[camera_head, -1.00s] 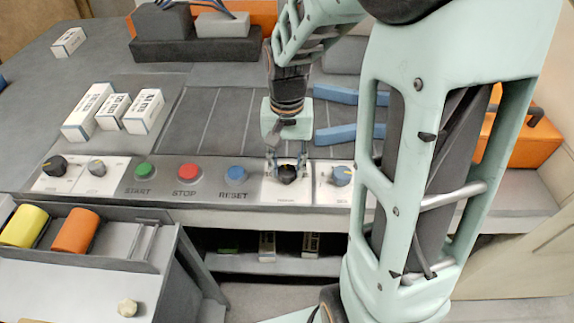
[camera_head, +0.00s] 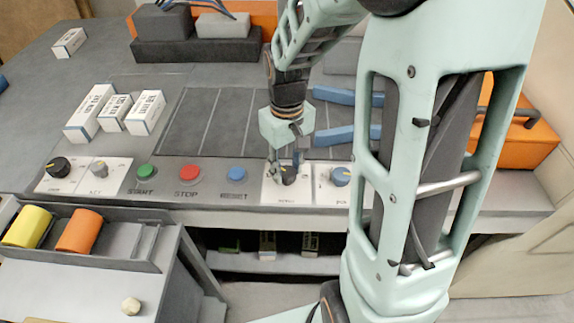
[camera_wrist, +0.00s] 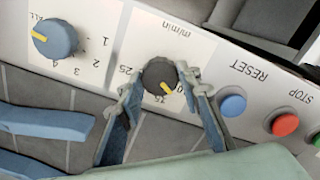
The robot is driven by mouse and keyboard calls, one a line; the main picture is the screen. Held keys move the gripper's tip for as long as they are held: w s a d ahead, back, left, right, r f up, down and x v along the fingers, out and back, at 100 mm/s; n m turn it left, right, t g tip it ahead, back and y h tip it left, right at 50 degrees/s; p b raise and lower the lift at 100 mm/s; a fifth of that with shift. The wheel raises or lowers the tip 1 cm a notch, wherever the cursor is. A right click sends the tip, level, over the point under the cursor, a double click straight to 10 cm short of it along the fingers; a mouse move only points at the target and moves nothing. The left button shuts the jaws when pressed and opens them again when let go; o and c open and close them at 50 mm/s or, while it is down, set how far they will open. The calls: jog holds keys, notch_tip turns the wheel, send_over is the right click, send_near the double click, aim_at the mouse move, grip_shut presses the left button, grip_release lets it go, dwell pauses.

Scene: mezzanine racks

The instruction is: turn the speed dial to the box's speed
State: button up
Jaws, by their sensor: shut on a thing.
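The speed dial (camera_wrist: 160,76) is a dark round knob with a yellow pointer, on a white plate marked "m/min" in the wrist view. Its pointer aims toward the lower right, between a "35" and a partly hidden mark. My gripper (camera_wrist: 162,88) has its two fingers on either side of the knob and is shut on it. In the head view the dial (camera_head: 289,174) is partly hidden by my gripper (camera_head: 285,166). Several white boxes (camera_head: 90,112) with dark print stand on the grey table at left; their print is too small to read.
A blue-capped dial (camera_head: 340,176) is to the right. Blue RESET (camera_head: 237,174), red STOP (camera_head: 188,173) and green START (camera_head: 146,172) buttons are to the left, then two more knobs (camera_head: 58,167). Blue guide bars (camera_head: 334,135) lie behind the panel.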

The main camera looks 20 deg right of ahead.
aim_at(287, 171)
jog(key=shift+n, duration=0.8)
jog(key=o, duration=1.2)
jog(key=shift+c, duration=0.2)
notch_tip(287, 171, up, 12)
